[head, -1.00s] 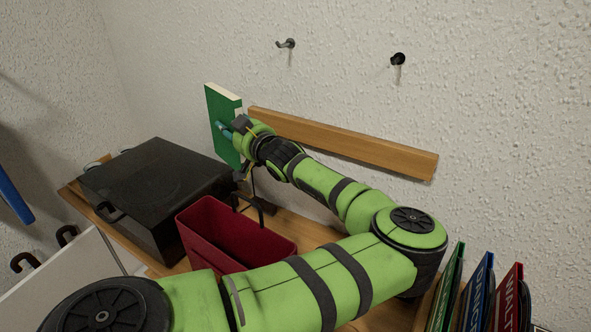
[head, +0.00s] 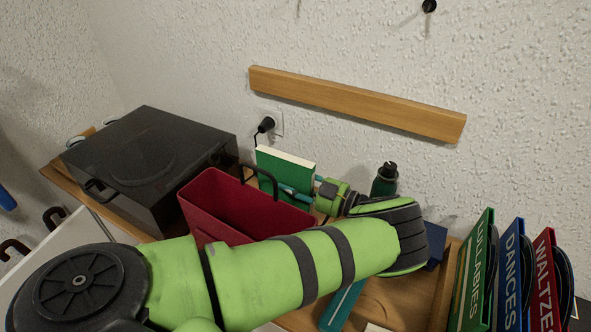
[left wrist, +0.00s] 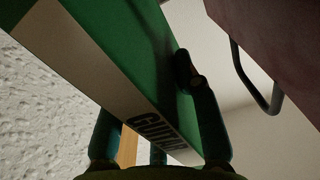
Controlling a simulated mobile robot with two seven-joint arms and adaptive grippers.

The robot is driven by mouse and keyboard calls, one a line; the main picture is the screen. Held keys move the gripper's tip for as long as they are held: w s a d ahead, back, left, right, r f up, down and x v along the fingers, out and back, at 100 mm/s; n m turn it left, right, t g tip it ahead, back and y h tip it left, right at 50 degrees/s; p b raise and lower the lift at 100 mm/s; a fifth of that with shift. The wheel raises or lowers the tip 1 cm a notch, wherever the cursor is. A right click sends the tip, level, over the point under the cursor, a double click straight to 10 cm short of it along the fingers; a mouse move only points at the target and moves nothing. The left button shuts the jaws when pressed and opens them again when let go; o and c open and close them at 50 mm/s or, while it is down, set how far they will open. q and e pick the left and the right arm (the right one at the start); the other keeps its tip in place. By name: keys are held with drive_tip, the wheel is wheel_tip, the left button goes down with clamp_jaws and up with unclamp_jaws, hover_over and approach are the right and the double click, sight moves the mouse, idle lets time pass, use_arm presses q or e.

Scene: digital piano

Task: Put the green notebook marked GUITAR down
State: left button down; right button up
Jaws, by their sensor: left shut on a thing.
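The green notebook (head: 292,165) stands upright behind the red bin, its pale page edge on top. My left gripper (head: 300,190) is shut on it from the right side, low behind the bin. In the left wrist view the notebook (left wrist: 125,60) lies between the fingers (left wrist: 160,125), and part of the word GUITAR shows on its pale spine band. The bin hides the notebook's lower edge in the head view, so I cannot tell whether it touches the shelf. My right gripper is not in view.
The red bin (head: 215,200) with a dark handle stands directly in front of the notebook. A black case (head: 140,160) is at left. A dark green bottle (head: 384,180) stands behind my arm. Upright records (head: 508,275) are at right. A wall socket with a plug (head: 268,125) is behind.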

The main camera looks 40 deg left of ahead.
sight(292, 199)
use_arm(q)
wheel_tip(292, 199, down, 2)
drive_tip(key=shift+a+b, duration=0.1)
drive_tip(key=shift+b, duration=0.25)
wheel_tip(292, 199, down, 3)
drive_tip(key=shift+f+b, duration=0.1)
drive_tip(key=shift+b, duration=1.15)
drive_tip(key=shift+f, duration=0.2)
drive_tip(key=shift+w+r, duration=0.1)
drive_tip(key=c, duration=0.9)
unclamp_jaws()
drive_tip(key=shift+f, duration=0.2)
